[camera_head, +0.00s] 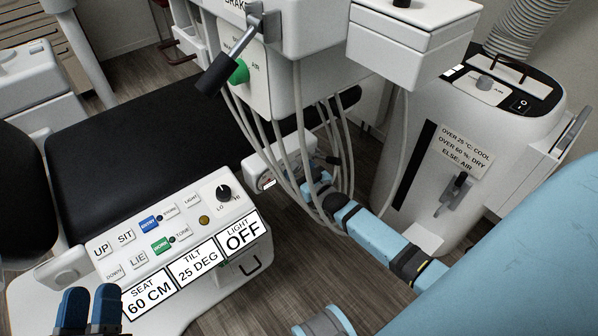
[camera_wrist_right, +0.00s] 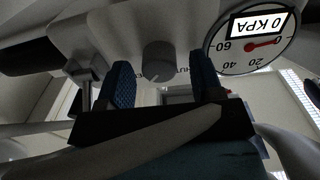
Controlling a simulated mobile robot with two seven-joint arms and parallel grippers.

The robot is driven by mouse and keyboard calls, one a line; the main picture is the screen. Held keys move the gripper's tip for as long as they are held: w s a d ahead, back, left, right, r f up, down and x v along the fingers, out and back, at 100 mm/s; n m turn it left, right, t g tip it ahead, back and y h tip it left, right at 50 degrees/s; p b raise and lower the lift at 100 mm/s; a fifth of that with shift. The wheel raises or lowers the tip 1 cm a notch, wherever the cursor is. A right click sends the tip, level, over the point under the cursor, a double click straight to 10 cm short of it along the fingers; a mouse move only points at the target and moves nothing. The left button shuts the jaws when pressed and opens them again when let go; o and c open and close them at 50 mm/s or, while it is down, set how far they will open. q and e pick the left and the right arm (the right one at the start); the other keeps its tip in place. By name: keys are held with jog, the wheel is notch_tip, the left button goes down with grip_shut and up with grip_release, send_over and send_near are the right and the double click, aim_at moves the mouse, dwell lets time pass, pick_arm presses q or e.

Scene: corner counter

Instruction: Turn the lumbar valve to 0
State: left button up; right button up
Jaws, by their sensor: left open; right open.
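My right gripper (camera_wrist_right: 162,80) is open in the right wrist view, its two blue padded fingers on either side of a round grey knob (camera_wrist_right: 158,62). The knob seems to be the lumbar valve; its lettering is mostly hidden. I cannot tell whether the fingers touch it. A round gauge (camera_wrist_right: 262,48) beside it shows upside down, reads 0 KPA, and has its red needle near 0. In the head view, my right gripper reaches a white box (camera_head: 262,172) beside the chair, partly hidden by hoses. My left gripper (camera_head: 88,312) is open and empty at the bottom left.
Several hanging hoses (camera_head: 300,130) cross in front of my right gripper. The chair's control panel (camera_head: 170,240) reads SEAT 60 CM, TILT 25 DEG, LIGHT OFF. A delivery unit with a black-handled lever (camera_head: 217,74) hangs above. A white machine (camera_head: 450,140) stands at the right.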

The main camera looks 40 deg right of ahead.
jog(key=c, duration=0.9)
